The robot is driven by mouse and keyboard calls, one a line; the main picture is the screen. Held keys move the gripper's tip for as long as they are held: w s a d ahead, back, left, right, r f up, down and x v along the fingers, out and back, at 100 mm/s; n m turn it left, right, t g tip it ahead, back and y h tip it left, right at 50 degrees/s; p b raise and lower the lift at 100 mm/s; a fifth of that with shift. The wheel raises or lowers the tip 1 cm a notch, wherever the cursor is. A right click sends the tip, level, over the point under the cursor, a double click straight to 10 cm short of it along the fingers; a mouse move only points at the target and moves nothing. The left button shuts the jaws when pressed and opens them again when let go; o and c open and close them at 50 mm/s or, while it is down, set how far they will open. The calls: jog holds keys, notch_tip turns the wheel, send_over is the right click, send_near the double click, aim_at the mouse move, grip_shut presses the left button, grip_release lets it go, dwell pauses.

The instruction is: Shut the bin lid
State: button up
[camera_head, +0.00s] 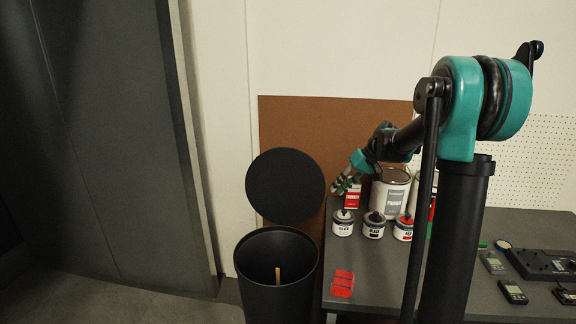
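The black bin (262,306) stands on the floor to the left of the table. Its round black lid (285,186) is up, standing nearly upright behind the open mouth. A light brown stick-like item (278,275) shows inside the bin. My gripper (338,190) is to the right of the lid, above the table's back left part, in front of the cans. It looks apart from the lid. Its fingers are small here and partly blend with the cans behind, so its opening is unclear.
The grey table (375,275) holds several small paint cans (373,226), a large tin (391,190), a red holder (342,284) and handheld meters (512,292). A brown board (330,115) stands behind. The floor left of the bin is clear.

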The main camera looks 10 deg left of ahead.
aim_at(287, 164)
jog(key=w+a+r+n+g+y, duration=0.2)
jog(key=w+a+n+y, duration=0.15)
jog(key=w, duration=0.85)
jog(key=w+a+r+n+g+y, duration=0.2)
jog(key=w+n+g+y, duration=0.15)
jog(key=w, duration=0.85)
jog(key=shift+n+t+y, duration=0.3)
jog(key=shift+n+t, duration=0.1)
jog(key=shift+t, duration=0.05)
jog(key=x, duration=1.7)
jog(key=shift+a+f, duration=0.1)
jog(key=shift+f, duration=0.3)
grip_shut()
